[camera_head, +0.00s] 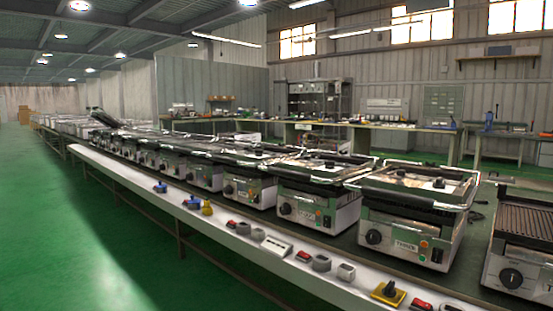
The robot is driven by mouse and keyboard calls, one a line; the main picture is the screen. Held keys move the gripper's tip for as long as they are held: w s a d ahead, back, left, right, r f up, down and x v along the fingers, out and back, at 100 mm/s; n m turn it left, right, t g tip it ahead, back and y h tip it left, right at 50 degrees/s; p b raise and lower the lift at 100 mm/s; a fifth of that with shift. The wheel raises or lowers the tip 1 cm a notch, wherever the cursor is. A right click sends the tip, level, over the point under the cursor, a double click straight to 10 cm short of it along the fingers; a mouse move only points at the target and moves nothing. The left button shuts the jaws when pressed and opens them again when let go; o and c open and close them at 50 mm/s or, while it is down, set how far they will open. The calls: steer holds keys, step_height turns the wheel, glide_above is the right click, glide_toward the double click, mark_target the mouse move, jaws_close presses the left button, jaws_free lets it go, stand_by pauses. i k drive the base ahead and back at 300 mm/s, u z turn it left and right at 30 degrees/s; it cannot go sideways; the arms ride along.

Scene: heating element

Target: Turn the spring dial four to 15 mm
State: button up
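A row of grill-like steel appliances runs along a long bench. Each of the nearer ones has a round black dial on its front. One dial (511,278) is at the right edge, one dial (373,237) is left of it, then come another dial (286,209) and a smaller one (228,190). Front labels, such as the one beside the second dial (405,246), are too small to read surely, so I cannot tell which is spring dial four. No millimetre scale is legible. My gripper is not in view.
A white ledge (135,176) along the bench front carries several loose parts: blue knobs (191,201), a yellow piece (207,208), grey knobs (321,263), red switches and a black knob on a yellow plate (388,293). Open green floor (60,240) lies left. Workbenches stand behind.

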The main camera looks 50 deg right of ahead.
mark_target(329, 165)
steer(key=z, duration=0.15)
steer(key=i, duration=1)
steer(key=z, duration=0.55)
